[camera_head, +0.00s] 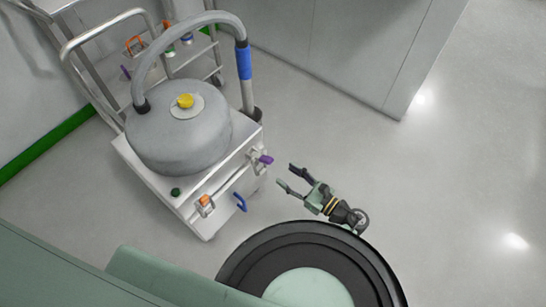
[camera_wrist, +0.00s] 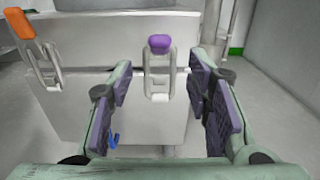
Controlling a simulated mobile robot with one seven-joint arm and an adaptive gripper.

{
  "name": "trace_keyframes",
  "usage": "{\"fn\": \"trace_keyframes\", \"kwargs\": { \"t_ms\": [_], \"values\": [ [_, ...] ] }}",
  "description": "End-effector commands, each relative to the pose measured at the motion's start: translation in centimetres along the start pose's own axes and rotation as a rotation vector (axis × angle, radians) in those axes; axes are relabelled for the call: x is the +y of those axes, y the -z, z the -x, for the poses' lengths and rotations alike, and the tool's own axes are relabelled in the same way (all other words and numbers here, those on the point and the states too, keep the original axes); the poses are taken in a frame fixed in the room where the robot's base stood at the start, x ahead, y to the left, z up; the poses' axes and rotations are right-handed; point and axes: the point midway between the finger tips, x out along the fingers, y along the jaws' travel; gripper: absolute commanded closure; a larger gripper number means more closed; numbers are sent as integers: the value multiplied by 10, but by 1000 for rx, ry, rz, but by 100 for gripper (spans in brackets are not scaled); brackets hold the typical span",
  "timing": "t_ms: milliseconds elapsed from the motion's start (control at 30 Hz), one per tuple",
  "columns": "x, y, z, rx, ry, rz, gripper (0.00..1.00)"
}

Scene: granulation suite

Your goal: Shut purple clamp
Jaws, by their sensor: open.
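The purple clamp (camera_head: 262,160) is on the upper right front of the white metal cabinet (camera_head: 222,180). In the wrist view the purple clamp (camera_wrist: 159,44) shows its purple tip on top and a metal latch body hanging below on the cabinet face. My gripper (camera_head: 284,176) is open and empty, just right of the cabinet and apart from the clamp. In the wrist view my gripper's two padded fingers (camera_wrist: 160,92) stand either side of the clamp's image, with the clamp farther off between them.
An orange clamp (camera_head: 205,203) and a blue hook-shaped handle (camera_head: 240,202) are on the same cabinet front. A grey domed vessel (camera_head: 178,137) with a thick hose (camera_head: 190,20) sits on top. Metal rails (camera_head: 105,28) stand behind. Floor (camera_head: 430,200) to the right is clear.

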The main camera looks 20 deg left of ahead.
Motion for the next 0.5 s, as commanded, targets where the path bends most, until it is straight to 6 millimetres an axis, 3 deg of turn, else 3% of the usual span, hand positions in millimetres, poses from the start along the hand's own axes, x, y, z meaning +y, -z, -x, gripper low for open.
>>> {"fn": "trace_keyframes", "kwargs": {
  "t_ms": [300, 500],
  "values": [
    [0, -4, -60, -1, -1, -1, 55],
    [-1, -2, -87, -1, 1, 0, 55]
  ]
}}
